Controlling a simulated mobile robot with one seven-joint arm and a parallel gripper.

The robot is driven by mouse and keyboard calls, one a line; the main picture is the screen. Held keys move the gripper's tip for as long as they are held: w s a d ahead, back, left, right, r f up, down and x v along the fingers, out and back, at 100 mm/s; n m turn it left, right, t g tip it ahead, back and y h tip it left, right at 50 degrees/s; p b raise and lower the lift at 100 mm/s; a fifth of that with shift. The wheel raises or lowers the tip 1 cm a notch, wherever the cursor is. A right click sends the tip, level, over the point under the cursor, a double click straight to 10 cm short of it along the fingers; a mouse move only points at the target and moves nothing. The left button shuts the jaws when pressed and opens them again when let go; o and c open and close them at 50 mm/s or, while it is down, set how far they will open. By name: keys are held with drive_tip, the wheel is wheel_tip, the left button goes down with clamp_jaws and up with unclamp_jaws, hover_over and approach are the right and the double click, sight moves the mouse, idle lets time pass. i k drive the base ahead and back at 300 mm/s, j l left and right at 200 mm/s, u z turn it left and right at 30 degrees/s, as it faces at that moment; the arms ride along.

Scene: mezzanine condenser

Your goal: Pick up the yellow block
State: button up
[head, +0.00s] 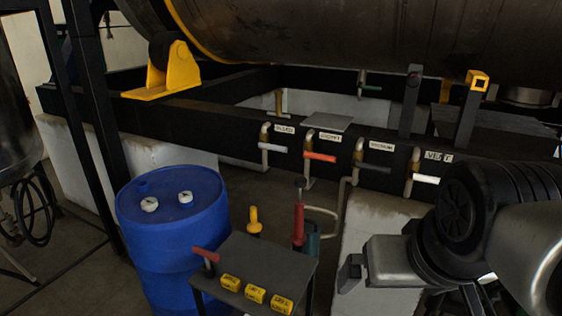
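Three small yellow blocks with dark lettering sit in a row along the front edge of a small dark table: a left one (230,283), a middle one (255,294) and a right one (281,304). The lettering is too small to read. My gripper (350,272) is at the lower right, to the right of the table and apart from the blocks. One dark finger shows beside its grey body. The other finger is not clearly visible, so its opening cannot be told. I see nothing held in it.
The small dark table (262,262) also bears a red-handled piece (206,255) at its left. A blue drum (172,235) stands left of it. Behind are a yellow-topped item (254,220), a red upright tool (298,222) and a black beam (225,121) with labelled valve handles.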

sight(233, 283)
drive_tip(key=j+u, duration=0.1)
drive_tip(key=u, duration=0.8)
drive_tip(key=j+z, duration=0.15)
drive_tip(key=j, duration=0.15)
drive_tip(key=i, duration=0.5)
drive_tip(key=z, duration=1.3)
drive_tip(key=j+z, duration=0.2)
drive_tip(key=j, duration=1.85)
